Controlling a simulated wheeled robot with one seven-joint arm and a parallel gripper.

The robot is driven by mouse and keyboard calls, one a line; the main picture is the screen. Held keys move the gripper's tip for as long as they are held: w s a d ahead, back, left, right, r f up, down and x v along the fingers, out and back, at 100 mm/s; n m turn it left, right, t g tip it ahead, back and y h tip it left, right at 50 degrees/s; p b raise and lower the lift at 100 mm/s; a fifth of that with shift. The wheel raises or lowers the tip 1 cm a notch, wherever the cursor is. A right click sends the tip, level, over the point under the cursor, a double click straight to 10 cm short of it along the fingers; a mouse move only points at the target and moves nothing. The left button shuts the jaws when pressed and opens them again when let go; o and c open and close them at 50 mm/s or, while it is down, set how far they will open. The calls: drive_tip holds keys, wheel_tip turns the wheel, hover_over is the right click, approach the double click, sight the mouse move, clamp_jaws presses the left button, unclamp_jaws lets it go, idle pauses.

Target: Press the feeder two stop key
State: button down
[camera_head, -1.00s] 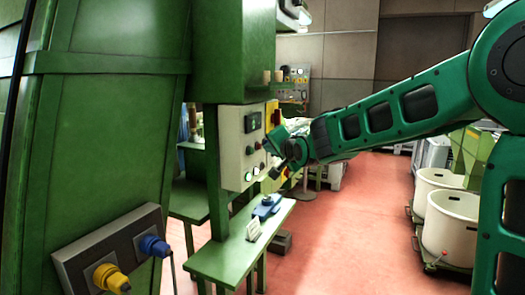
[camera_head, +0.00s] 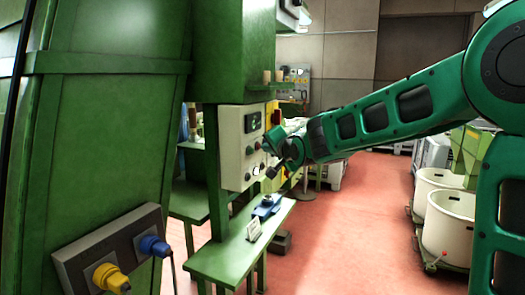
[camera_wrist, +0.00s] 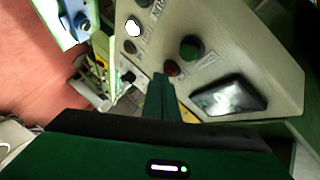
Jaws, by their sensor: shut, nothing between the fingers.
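The cream control panel (camera_head: 230,150) stands on the green machine at centre left in the head view. In the wrist view, its face (camera_wrist: 255,55) carries a red key (camera_wrist: 172,68), a dark green key (camera_wrist: 191,46) and a lit white key (camera_wrist: 132,27). The labels are too blurred to read, so I cannot tell which key is feeder two stop. My gripper (camera_wrist: 164,80) is shut and empty, its tip close below the red key in the wrist view. I cannot tell whether it touches. In the head view my gripper (camera_head: 270,160) is just right of the panel.
A dark display (camera_wrist: 228,95) and a black switch (camera_wrist: 127,77) are on the panel near my fingers. A green bench (camera_head: 235,262) with a blue object (camera_head: 267,206) stands below. Cream tubs (camera_head: 450,222) stand at right. The red floor between is open.

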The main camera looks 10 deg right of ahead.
idle(0.5)
drive_tip(key=shift+s+d, duration=0.5)
drive_tip(key=shift+d, duration=0.15)
drive_tip(key=s+d, duration=0.1)
drive_tip(key=d, duration=0.1)
drive_tip(key=s+d, duration=0.2)
idle(0.4)
idle(0.5)
